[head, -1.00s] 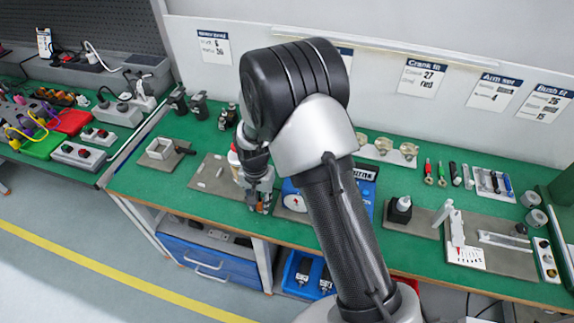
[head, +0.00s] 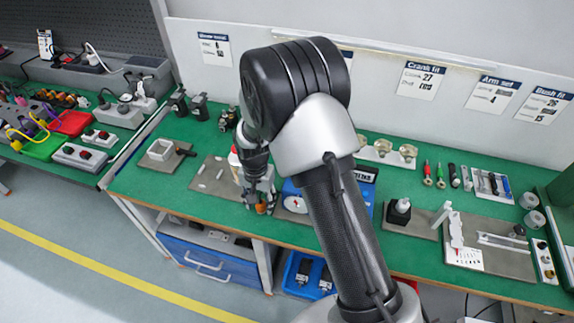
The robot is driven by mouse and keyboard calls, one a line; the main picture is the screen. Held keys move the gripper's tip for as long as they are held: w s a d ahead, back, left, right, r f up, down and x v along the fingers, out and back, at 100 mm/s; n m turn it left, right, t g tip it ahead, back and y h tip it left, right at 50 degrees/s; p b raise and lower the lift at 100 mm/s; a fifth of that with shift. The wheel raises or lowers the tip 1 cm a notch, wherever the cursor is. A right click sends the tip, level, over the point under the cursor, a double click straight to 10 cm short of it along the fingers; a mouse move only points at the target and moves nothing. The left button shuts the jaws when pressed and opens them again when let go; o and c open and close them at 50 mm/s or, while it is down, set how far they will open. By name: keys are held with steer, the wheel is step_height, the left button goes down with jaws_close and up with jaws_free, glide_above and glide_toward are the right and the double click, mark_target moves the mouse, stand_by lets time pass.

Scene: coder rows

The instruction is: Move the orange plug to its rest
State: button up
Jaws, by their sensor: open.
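My gripper (head: 259,199) points down over the front of the green bench, just left of the blue case. It is open. A small orange thing, which looks like the orange plug (head: 262,208), shows at the fingertips. I cannot tell whether the fingers touch it or only stand around it. The grey mat (head: 207,185) with small white pieces lies left of the gripper. I cannot make out which thing is the plug's rest. My arm hides part of the bench behind and right of the gripper.
The blue case (head: 291,190) with a round dial stands close right of the gripper.

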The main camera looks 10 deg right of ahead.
steer(key=shift+r+p, duration=1.25)
steer(key=shift+r, duration=0.7)
steer(key=shift+o, duration=0.3)
steer(key=o, duration=0.5)
step_height(320, 180, up, 12)
steer(key=shift+f, duration=0.1)
